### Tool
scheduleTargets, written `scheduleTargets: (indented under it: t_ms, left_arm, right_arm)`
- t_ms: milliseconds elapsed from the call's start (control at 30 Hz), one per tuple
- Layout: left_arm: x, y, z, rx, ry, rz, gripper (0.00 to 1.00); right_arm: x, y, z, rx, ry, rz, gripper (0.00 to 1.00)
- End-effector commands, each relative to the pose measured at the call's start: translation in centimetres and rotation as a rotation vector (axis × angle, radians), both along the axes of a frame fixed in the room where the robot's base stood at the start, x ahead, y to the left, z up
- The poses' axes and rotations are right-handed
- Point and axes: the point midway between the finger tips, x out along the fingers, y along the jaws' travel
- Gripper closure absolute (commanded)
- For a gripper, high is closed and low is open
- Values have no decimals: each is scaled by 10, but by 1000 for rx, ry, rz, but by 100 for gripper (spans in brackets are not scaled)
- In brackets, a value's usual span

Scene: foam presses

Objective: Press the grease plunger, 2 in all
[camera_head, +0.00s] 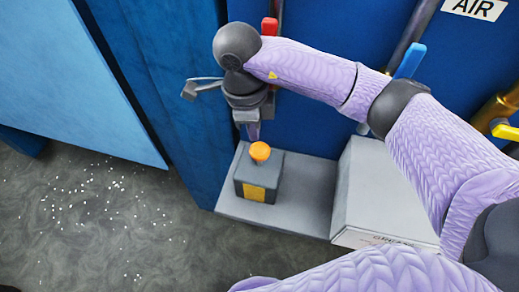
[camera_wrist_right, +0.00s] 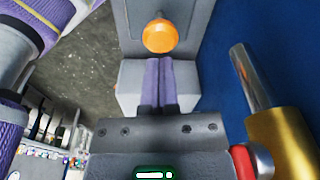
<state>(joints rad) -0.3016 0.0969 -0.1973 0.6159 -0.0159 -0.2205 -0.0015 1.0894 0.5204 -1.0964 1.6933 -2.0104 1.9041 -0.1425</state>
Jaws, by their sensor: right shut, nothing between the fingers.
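The grease plunger, an orange round knob (camera_head: 260,151), stands on top of a small grey box (camera_head: 245,190) with a yellow label on its front. My right gripper (camera_head: 253,138) points down just above and behind the knob in the head view, its purple fingers shut and empty. In the right wrist view the knob (camera_wrist_right: 160,36) shows just beyond the fingertips (camera_wrist_right: 160,62). I cannot tell whether the fingertips touch it. My left gripper is in neither view.
The box sits on a grey ledge (camera_head: 306,190) against a blue panel (camera_head: 310,120). A larger grey box (camera_head: 385,190) stands to its right. Red and blue handles (camera_head: 409,62) and a brass fitting (camera_head: 500,105) are on the panel side. The speckled floor (camera_head: 110,220) is open at left.

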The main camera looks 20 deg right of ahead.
Motion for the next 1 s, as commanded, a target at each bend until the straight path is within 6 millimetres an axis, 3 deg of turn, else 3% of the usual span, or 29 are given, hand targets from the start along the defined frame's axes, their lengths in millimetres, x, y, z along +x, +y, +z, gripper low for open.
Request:
scheduleTargets:
  t_ms: [33, 200, 667, 1000]
  left_arm:
    - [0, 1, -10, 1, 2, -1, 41]
    - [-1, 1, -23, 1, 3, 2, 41]
    - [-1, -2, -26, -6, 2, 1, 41]
    - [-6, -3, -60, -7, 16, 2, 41]
  right_arm:
    - [-1, -1, -13, 0, 3, 0, 100]
    - [-1, -3, -33, 0, 2, -1, 100]
    - [-1, -3, -38, 0, 0, 0, 100]
    - [-1, -3, -79, 0, 2, 1, 100]
